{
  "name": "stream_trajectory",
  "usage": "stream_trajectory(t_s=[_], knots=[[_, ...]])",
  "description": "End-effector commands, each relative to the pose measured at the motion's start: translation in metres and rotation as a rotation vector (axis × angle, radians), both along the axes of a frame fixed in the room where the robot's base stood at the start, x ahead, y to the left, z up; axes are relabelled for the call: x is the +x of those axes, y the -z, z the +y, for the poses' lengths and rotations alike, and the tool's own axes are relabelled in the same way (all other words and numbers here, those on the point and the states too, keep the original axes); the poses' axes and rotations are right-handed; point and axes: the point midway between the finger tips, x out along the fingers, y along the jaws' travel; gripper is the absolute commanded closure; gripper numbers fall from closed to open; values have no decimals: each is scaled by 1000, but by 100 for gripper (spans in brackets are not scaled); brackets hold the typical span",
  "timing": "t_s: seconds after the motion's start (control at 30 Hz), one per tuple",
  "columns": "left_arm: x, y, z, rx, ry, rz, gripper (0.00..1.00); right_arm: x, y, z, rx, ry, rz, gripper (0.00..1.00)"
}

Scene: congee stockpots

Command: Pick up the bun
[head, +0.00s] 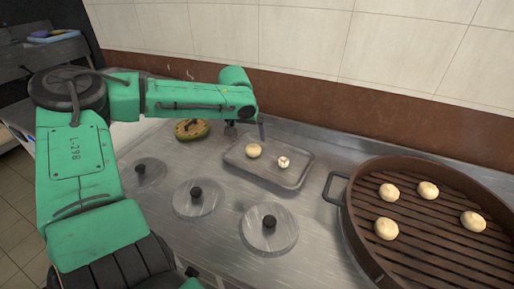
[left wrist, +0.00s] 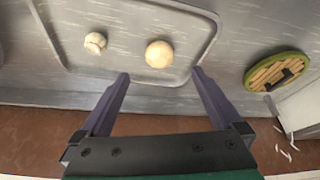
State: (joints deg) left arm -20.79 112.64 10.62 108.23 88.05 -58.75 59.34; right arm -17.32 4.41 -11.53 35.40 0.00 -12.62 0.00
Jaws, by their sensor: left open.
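A round, plain cream bun (head: 254,150) lies on a grey metal tray (head: 282,183). A smaller, whiter bun with a creased top (head: 284,161) lies to its right on the same tray. My left gripper (head: 246,130) is open and empty at the tray's back left edge, close to the plain bun. In the left wrist view, the plain bun (left wrist: 159,54) lies just beyond the gap between the open fingers (left wrist: 161,76), with no finger around it. The creased bun (left wrist: 95,43) lies outside the left-hand finger. My right gripper is not in view.
A big brown steamer (head: 436,245) with several buns and a side handle stands on the right. Several round lids with black knobs (head: 269,229) lie in front of the tray. A green-rimmed round lid (head: 191,129) lies left of it. A tiled wall (head: 300,45) bounds the back.

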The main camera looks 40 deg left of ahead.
Motion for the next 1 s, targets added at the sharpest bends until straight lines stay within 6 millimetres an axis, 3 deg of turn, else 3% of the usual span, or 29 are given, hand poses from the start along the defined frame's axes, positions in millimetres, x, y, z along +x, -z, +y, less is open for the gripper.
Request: stream_trajectory(t_s=[0.03,0.13,0.33,0.5,0.8,0.87,1.0], knots=[[3,15,3,4,-1,8,0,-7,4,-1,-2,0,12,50],[12,34,6,3,-1,4,0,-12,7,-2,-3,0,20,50],[20,55,10,2,0,2,0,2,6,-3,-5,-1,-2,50],[32,83,16,3,0,3,0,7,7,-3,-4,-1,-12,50],[37,92,17,0,0,-2,0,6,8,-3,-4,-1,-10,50],[37,92,17,0,0,-2,19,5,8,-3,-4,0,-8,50],[37,92,18,0,0,-2,73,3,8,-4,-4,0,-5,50]])
